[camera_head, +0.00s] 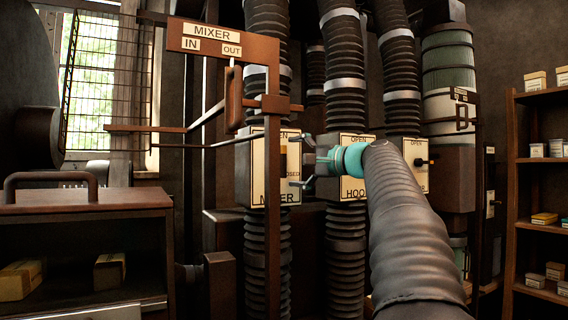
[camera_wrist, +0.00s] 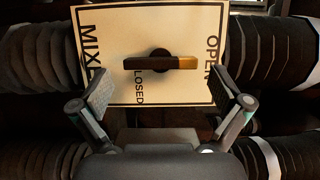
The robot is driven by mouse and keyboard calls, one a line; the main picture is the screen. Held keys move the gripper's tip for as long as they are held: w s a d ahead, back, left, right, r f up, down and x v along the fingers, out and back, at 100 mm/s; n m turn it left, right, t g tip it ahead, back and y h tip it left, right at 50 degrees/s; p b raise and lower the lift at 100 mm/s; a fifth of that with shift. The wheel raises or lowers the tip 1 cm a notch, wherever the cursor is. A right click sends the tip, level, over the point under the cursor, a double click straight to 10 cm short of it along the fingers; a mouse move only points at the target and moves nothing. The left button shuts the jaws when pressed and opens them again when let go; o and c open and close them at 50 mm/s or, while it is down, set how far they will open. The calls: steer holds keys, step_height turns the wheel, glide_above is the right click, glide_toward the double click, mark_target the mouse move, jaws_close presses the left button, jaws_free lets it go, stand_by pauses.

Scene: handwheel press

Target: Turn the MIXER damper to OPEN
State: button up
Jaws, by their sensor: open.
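The MIXER damper plate (camera_wrist: 115,35) is cream with black lettering and fills the middle of the wrist view. In that view MIXER is along its left edge, OPEN along its right edge and CLOSED below the pivot. The dark lever (camera_wrist: 145,64) lies across the plate, its brass end towards OPEN. My gripper (camera_wrist: 162,92) is open, its fingers apart on either side below the lever, with no contact visible. In the head view my gripper (camera_head: 301,164) is in front of the MIXER plate (camera_head: 258,165) and partly hides it.
The HOOD plate (camera_head: 354,190) and another damper plate (camera_head: 416,165) stand to the right on ribbed ducts. A brown frame with a MIXER IN/OUT sign (camera_head: 210,32) and a rod stand close by on the left. Shelves (camera_head: 540,190) are at the far right.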

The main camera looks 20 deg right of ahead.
steer(key=v, duration=0.7)
steer(key=shift+s+d, duration=0.15)
steer(key=shift+s, duration=0.15)
steer(key=d+f+g+h, duration=0.2)
steer(key=f, duration=0.6)
steer(key=d+f+g+h, duration=0.1)
steer(key=d+f+h, duration=0.15)
steer(key=f, duration=0.55)
steer(key=s+a+f+g, duration=0.2)
steer(key=a+f+g, duration=0.1)
steer(key=f, duration=0.5)
steer(key=s+a+f+n+g+h, duration=0.3)
steer(key=s+a+f+n, duration=1)
steer(key=s+a+f, duration=0.9)
steer(key=shift+s+a+g, duration=0.9)
steer(key=shift+s+a, duration=0.6)
steer(key=shift+s, duration=0.2)
